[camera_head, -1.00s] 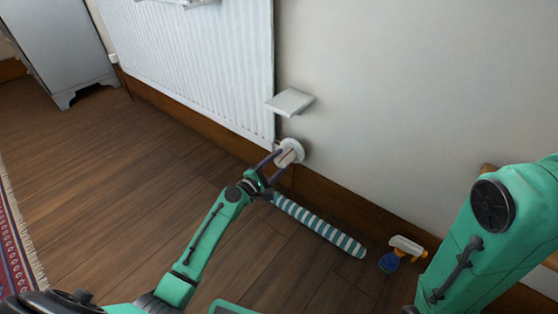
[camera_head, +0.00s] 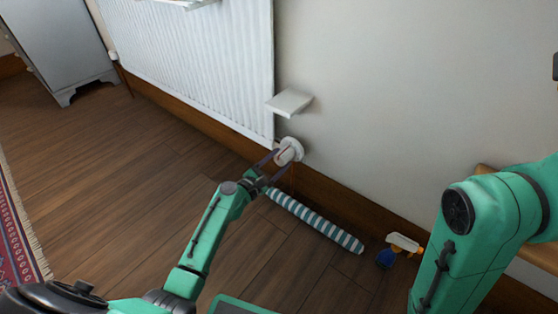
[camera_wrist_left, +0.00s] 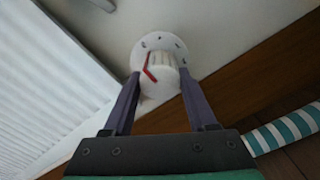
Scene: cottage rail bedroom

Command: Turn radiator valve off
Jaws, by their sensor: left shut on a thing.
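The white radiator valve (camera_head: 290,151) sits low on the wall by the radiator's bottom right corner. In the left wrist view the valve knob (camera_wrist_left: 160,83) has a red pointer line and a round dial plate (camera_wrist_left: 162,44) with small marks behind it. My left gripper (camera_head: 277,158) is shut on the knob, one finger on each side; it also shows in the left wrist view (camera_wrist_left: 160,92). The white radiator (camera_head: 195,65) hangs on the wall. My right arm shows at the right, but its gripper is out of view.
A small white shelf (camera_head: 289,102) juts from the wall just above the valve. A striped draught roll (camera_head: 315,221) lies on the floor along the skirting, with a spray bottle (camera_head: 398,248) at its right end.

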